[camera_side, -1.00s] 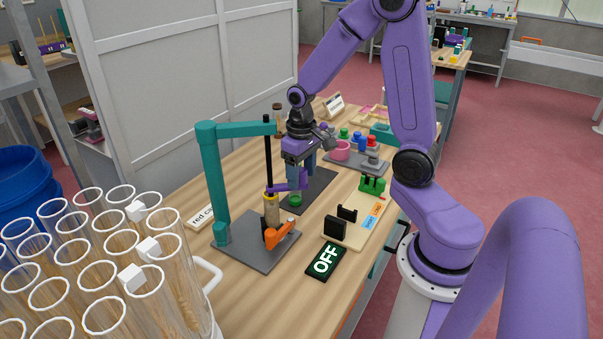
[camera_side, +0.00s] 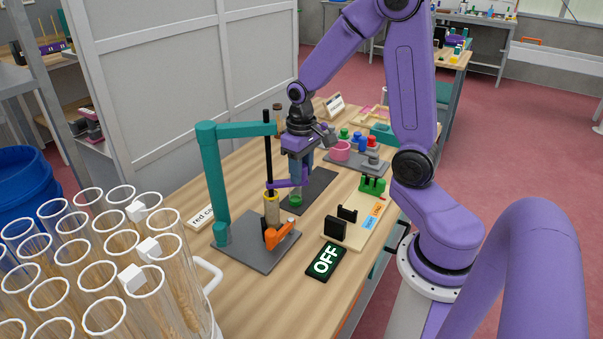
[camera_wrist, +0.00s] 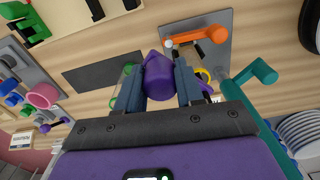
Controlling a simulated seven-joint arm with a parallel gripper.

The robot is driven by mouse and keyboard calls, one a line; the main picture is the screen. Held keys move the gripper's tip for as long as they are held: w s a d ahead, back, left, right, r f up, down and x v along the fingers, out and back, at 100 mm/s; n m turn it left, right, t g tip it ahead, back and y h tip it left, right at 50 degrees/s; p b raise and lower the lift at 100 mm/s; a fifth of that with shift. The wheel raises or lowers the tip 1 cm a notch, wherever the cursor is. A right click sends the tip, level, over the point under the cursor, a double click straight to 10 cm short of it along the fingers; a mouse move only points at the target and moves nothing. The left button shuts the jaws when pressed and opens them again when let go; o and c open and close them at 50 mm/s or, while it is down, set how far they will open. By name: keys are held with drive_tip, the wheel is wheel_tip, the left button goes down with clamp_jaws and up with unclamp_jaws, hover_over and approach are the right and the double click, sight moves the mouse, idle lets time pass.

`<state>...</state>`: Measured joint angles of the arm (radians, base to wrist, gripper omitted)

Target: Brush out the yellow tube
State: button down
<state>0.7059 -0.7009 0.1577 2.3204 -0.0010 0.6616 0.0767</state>
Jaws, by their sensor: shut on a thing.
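The yellow tube (camera_side: 272,210), with a yellow rim, stands upright below a black rod (camera_side: 268,160) that hangs from a teal stand (camera_side: 215,180) and reaches its mouth. In the wrist view its yellow rim (camera_wrist: 203,74) shows right of my fingers. An orange clamp (camera_side: 279,236) is at its foot. My gripper (camera_side: 297,168) is shut on a purple piece (camera_wrist: 158,76), whose arm (camera_side: 288,184) reaches toward the tube's top; I cannot tell how they join. Bristles inside the tube cannot be made out.
A green-based clear tube (camera_side: 296,195) stands close behind my gripper on a dark mat (camera_side: 318,185). A tray with coloured knobs and a pink cup (camera_side: 341,150) is at the back right. Tall clear tubes (camera_side: 100,270) stand at the left.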

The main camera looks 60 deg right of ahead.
wheel_tip(320, 180, up, 12)
drive_tip(key=shift+r, duration=0.15)
idle(0.3)
drive_tip(key=c, duration=0.7)
unclamp_jaws()
wheel_tip(320, 180, up, 17)
drive_tip(key=shift+r, duration=0.2)
drive_tip(key=shift+s, duration=0.1)
